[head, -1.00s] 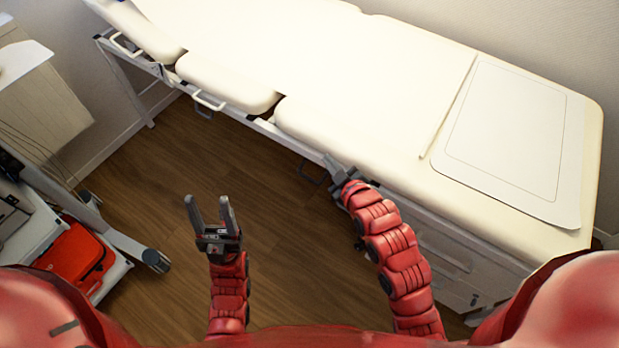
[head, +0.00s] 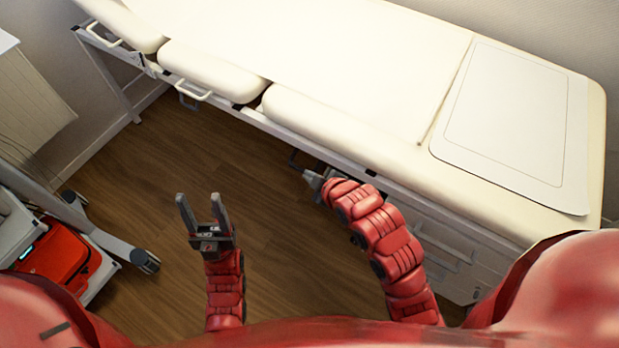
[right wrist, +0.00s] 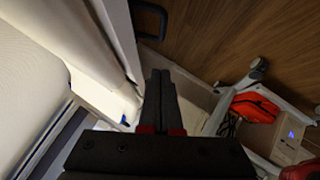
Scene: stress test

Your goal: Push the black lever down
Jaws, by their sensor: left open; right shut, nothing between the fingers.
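In the right wrist view a dark looped handle (right wrist: 150,20) shows at the top, beyond the fingertips and against the wood floor.
The cream examination bed (head: 345,60) runs across the back, with its frame and drawers (head: 445,245) beside my right arm. A wheeled cart with a red bag (head: 58,262) stands at left. Open wood floor (head: 165,155) lies between.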

